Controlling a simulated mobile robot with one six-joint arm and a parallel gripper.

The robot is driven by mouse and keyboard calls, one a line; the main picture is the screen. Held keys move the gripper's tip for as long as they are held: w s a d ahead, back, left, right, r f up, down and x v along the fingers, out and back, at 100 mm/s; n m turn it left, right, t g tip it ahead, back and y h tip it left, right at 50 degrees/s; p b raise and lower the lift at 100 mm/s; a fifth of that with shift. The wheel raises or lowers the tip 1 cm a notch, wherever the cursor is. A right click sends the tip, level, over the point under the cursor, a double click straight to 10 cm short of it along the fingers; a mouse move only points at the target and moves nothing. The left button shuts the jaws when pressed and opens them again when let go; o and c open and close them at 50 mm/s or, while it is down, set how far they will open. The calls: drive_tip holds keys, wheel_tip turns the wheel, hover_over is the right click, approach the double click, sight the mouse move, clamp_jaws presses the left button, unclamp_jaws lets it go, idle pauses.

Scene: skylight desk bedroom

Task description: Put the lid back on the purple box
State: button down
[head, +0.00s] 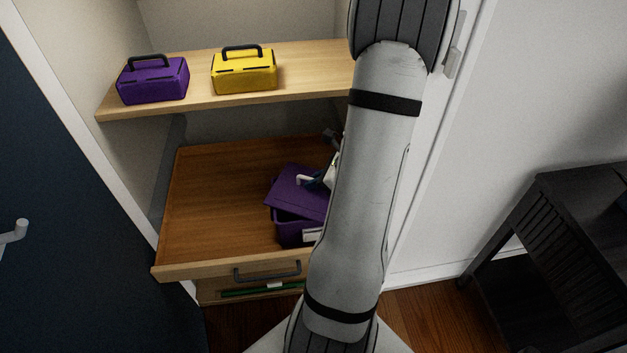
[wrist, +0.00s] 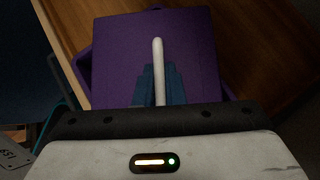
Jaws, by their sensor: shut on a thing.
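The open purple box (head: 288,230) stands in the pulled-out drawer, with a pale label on its front. Its purple lid (head: 290,186) is over the box, turned and shifted slightly from the box's rim; I cannot tell whether they touch. My gripper (head: 318,181) is shut on the lid's white handle (head: 303,180). In the wrist view the lid (wrist: 195,50) fills the middle, with the white handle (wrist: 158,55) between the blue fingers of my gripper (wrist: 158,85). An edge of the box (wrist: 82,68) shows past the lid's left side. My arm hides the box's right side.
The wooden drawer (head: 215,200) has bare floor left of the box. A shelf (head: 300,75) above holds a purple case (head: 153,82) and a yellow case (head: 245,72), both with black handles. A dark cabinet (head: 570,215) stands at the right.

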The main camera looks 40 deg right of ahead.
drive_tip(key=shift+f, duration=0.15)
idle(0.8)
drive_tip(key=c, duration=1.4)
unclamp_jaws()
drive_tip(key=shift+c, duration=0.2)
drive_tip(key=shift+o, duration=0.4)
drive_tip(key=o, duration=0.4)
drive_tip(key=shift+r+p, duration=2.9)
drive_tip(key=shift+r, duration=0.65)
drive_tip(key=shift+c, duration=0.2)
clamp_jaws()
